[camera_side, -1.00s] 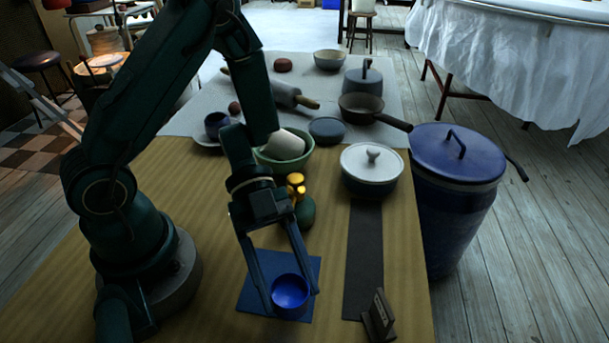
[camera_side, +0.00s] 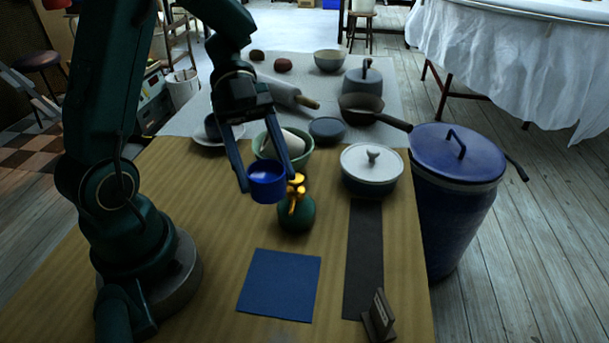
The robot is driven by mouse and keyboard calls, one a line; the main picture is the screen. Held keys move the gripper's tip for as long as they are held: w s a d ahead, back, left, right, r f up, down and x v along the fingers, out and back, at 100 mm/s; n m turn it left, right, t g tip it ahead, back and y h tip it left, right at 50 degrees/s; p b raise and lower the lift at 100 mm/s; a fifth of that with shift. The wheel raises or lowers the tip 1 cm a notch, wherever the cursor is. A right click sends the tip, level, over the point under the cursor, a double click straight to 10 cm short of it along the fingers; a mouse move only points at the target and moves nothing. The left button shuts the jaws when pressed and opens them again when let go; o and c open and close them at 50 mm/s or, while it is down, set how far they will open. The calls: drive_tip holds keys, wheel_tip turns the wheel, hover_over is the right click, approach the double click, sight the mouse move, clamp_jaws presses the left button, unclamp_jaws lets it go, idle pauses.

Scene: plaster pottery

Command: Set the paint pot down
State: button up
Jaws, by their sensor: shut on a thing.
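The paint pot (camera_side: 267,188) is a small, round, bright blue cup, lighter inside, and it looks upright. My gripper (camera_side: 268,185) is shut on it, one finger on each side, and holds it in the air above the wooden table (camera_side: 190,232). A flat blue square mat (camera_side: 280,285) lies bare on the table, nearer the camera than the pot.
A dark green bottle (camera_side: 297,214) with a gold top stands just right of the pot. Behind are a green bowl (camera_side: 268,152) with a pale object in it and a lidded pot (camera_side: 371,170). A dark strip (camera_side: 364,262) and small stand (camera_side: 379,315) lie at right.

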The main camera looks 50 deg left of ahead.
drive_tip(key=w+a+r+n+t+y, duration=0.2)
drive_tip(key=w+r+n+t+y, duration=0.2)
drive_tip(key=w+r+n+t, duration=0.25)
drive_tip(key=w+a+r+n+t+y, duration=0.35)
drive_tip(key=r+n+t, duration=0.25)
drive_tip(key=n+t, duration=0.3)
drive_tip(key=m+g+h, duration=0.8)
drive_tip(key=m+g, duration=0.6)
hover_over(372, 230)
wheel_tip(372, 230, down, 18)
drive_tip(key=shift+t, duration=0.25)
drive_tip(key=shift+f, duration=3.2)
drive_tip(key=shift+f, duration=0.6)
